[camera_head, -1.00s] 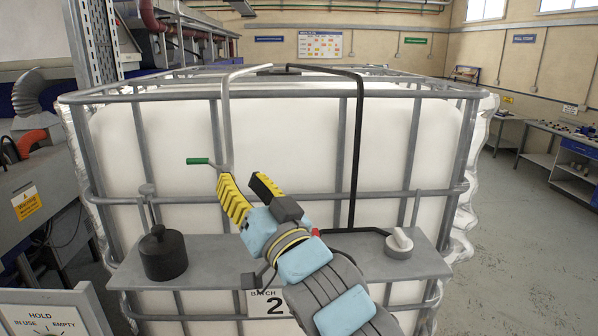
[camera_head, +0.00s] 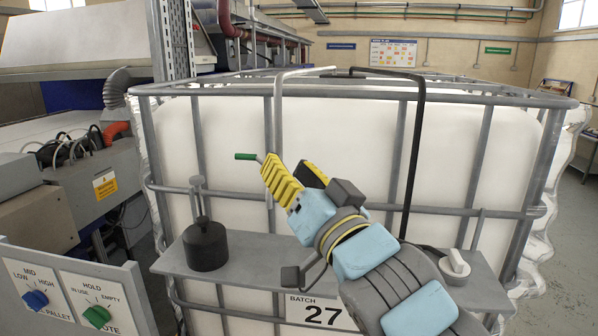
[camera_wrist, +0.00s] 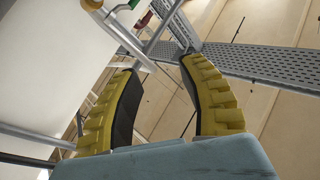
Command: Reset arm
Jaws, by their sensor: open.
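My gripper (camera_head: 298,180) has yellow ribbed fingers and a pale blue body. It is raised in front of the caged white tank (camera_head: 340,150), above the grey shelf (camera_head: 300,262). The fingers are apart and nothing shows between them. In the wrist view the gripper (camera_wrist: 160,65) is also open and empty, with the tank's bars beyond it. A bent grey pipe (camera_head: 279,110) with a green-tipped handle (camera_head: 246,156) stands just behind and left of the fingers. I cannot tell whether the fingers touch it.
A black weight (camera_head: 205,246) and a white-knobbed object (camera_head: 455,264) stand on the shelf. A black bent pipe (camera_head: 417,130) is right of my gripper. A panel (camera_head: 85,300) with a blue knob (camera_head: 35,299) and a green knob (camera_head: 97,316) is at lower left. Open floor lies far right.

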